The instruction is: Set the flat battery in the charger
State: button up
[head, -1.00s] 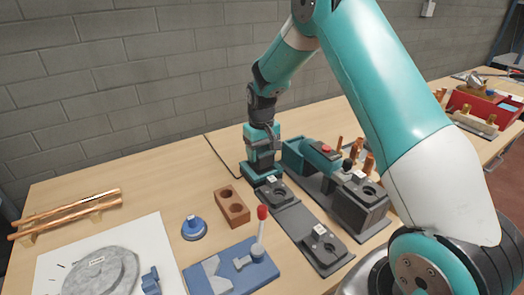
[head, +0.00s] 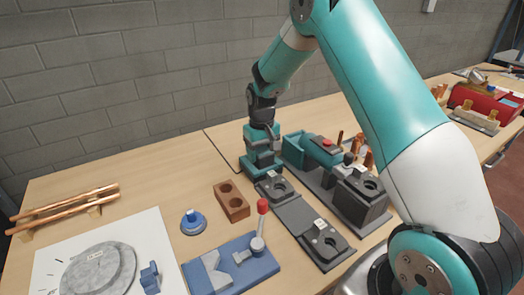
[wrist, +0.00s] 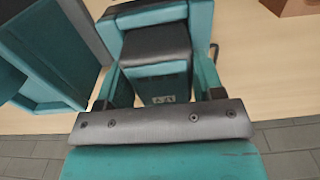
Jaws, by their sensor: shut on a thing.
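My gripper (head: 262,158) points down at the back of the bench, shut on a teal-and-black block that looks like the battery (wrist: 155,62). A small label shows on the block in the wrist view, between my teal fingers. It is upright; whether its foot touches the bench or is just above it I cannot tell.
A teal open box and tool (head: 318,150) stand close right of my gripper. A dark holed block (head: 362,198) stands right of the charger. Bare bench lies behind-left.

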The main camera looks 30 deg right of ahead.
jog(key=shift+f, duration=0.35)
jog(key=o, duration=1.2)
jog(key=shift+o, duration=0.2)
notch_tip(320, 180, up, 18)
jog(key=f+b, duration=0.1)
jog(key=b, duration=0.1)
jog(key=s+a+r+n+y, duration=0.1)
jog(key=s+a+r+n, duration=0.2)
jog(key=s+a, duration=0.85)
jog(key=s+a+f+n+y, duration=0.1)
jog(key=s+a, duration=0.3)
jog(key=s, duration=0.6)
jog(key=s+a+f+n+y, duration=0.1)
jog(key=s+a+n+y, duration=0.1)
jog(key=s, duration=0.8)
jog(key=shift+s+a+n, duration=0.3)
jog(key=shift+a+n, duration=0.2)
jog(key=shift+a, duration=0.35)
